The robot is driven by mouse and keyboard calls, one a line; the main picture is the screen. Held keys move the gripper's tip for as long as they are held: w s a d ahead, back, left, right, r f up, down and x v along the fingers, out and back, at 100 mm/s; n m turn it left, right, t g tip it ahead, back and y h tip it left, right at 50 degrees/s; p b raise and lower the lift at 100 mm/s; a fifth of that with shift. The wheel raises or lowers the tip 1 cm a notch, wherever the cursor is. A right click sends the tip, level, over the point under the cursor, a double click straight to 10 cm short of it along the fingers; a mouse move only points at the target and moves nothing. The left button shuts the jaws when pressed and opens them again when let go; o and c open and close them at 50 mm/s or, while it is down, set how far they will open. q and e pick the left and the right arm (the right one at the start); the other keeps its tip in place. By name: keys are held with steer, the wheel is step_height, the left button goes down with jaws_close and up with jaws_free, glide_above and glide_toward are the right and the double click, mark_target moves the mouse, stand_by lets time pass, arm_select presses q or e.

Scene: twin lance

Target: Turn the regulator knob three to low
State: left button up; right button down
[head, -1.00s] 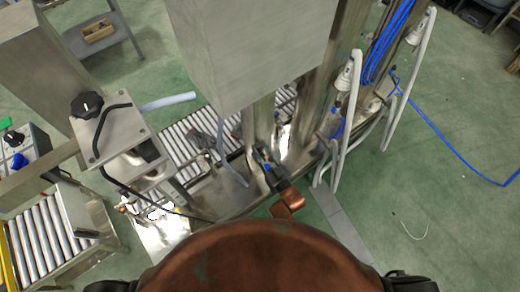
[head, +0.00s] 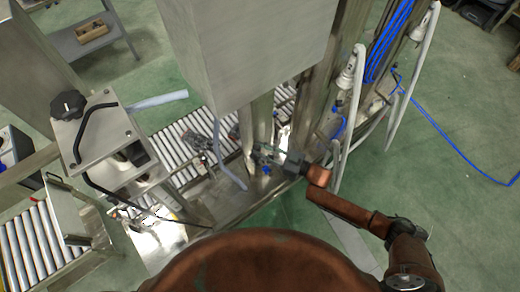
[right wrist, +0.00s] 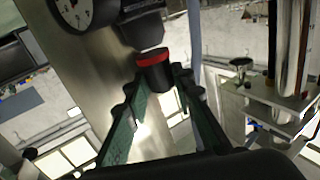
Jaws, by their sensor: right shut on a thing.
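A round black regulator knob with a red band (right wrist: 153,72) sits between the fingertips of my right gripper (right wrist: 158,84) in the right wrist view. The gripper's green-lined fingers are closed on it. A dark body joins the knob from above. In the head view my right gripper (head: 262,157) is at the lower part of the steel machine, with its arm coming in from the right. The knob is too small to make out there, and I cannot read any setting mark on it. My left gripper is not in view.
A round white dial gauge (right wrist: 85,8) is close beside the knob. A large steel box (head: 245,50) stands over the roller conveyor (head: 178,140). White hoses (head: 350,110) hang to the right. A black star knob (head: 67,104) tops the left machine.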

steer(key=shift+n+g, duration=0.3)
steer(key=shift+g, duration=0.1)
steer(key=c, duration=1.6)
jaws_free()
